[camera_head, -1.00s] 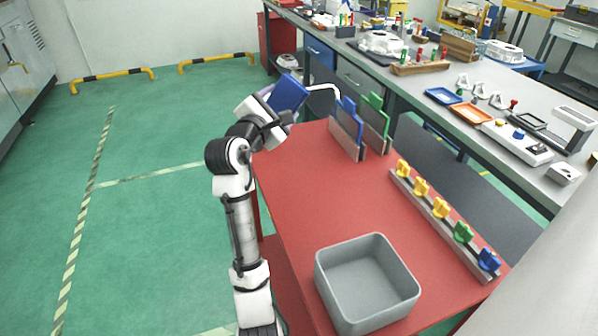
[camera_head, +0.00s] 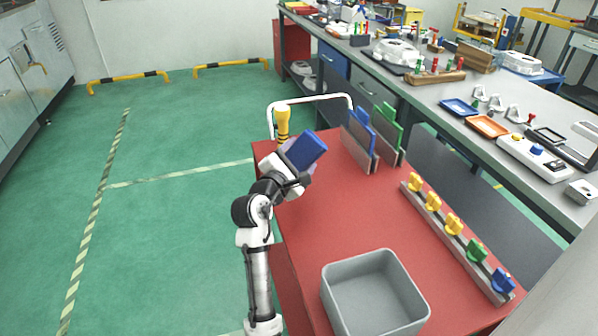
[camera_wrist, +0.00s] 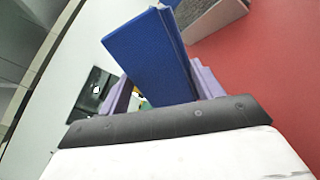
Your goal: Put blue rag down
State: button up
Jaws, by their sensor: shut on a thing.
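A blue rag (camera_head: 307,150), a flat, stiff-looking piece, is held up at a tilt by my gripper (camera_head: 294,161) over the far left part of the red cart top (camera_head: 330,215). In the wrist view the rag (camera_wrist: 150,58) stands between my two purple fingers (camera_wrist: 165,92), which are shut on it. It is clear of the rack in the head view. A rack right of my gripper holds a blue panel (camera_head: 358,128) and a green panel (camera_head: 388,128) upright.
A grey empty bin (camera_head: 375,293) stands at the near end of the cart. A rail with several yellow, green and blue knobs (camera_head: 454,224) runs along the right side. A yellow object (camera_head: 282,122) stands by the white handle (camera_head: 312,99). The cart's middle is clear.

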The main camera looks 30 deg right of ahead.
aim_at(301, 170)
jog(key=shift+f, duration=2.3)
jog(key=shift+f, duration=0.15)
jog(key=o, duration=1.3)
jog(key=shift+o, duration=0.2)
